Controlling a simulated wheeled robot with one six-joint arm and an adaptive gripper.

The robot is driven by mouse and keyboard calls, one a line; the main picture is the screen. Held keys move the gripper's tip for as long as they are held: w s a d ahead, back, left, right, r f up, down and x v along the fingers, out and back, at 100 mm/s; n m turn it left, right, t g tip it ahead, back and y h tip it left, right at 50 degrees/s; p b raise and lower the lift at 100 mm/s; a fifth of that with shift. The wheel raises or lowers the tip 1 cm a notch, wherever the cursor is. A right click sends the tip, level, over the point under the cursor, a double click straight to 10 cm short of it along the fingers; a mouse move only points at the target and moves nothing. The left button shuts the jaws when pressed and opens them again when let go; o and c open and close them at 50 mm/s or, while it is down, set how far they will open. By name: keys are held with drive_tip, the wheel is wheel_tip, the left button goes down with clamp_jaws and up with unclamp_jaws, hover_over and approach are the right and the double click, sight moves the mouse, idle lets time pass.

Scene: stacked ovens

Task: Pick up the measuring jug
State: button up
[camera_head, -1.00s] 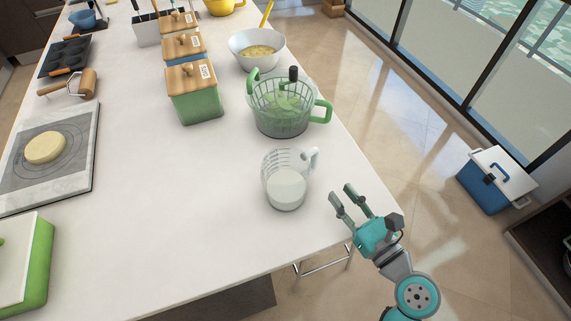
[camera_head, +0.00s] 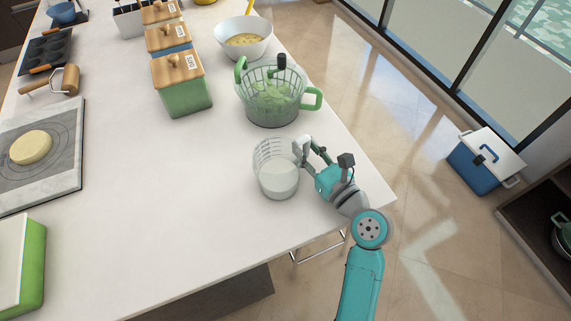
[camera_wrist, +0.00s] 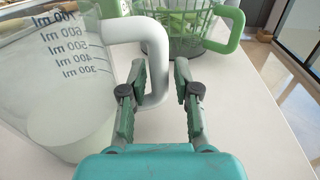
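The clear measuring jug (camera_head: 278,180), with white contents in its lower part, stands upright on the white countertop near the right edge. In the wrist view the jug (camera_wrist: 62,85) fills the left side with its volume marks. Its white handle (camera_wrist: 150,35) points toward my gripper. My gripper (camera_head: 308,152) is at the handle, on the jug's right side. In the wrist view my gripper (camera_wrist: 160,80) is open, with one finger on each side of the handle's lower part. A gap shows between the handle and the right finger; contact with the left finger is unclear.
A green salad spinner basket (camera_head: 272,98) stands just behind the jug. A white bowl (camera_head: 243,40) and lidded canisters (camera_head: 183,88) stand farther back. A marble board with dough (camera_head: 30,148) lies at left. The counter's middle and front are clear.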

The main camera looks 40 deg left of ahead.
drive_tip(key=shift+a, duration=0.25)
clamp_jaws()
drive_tip(key=shift+r, duration=0.15)
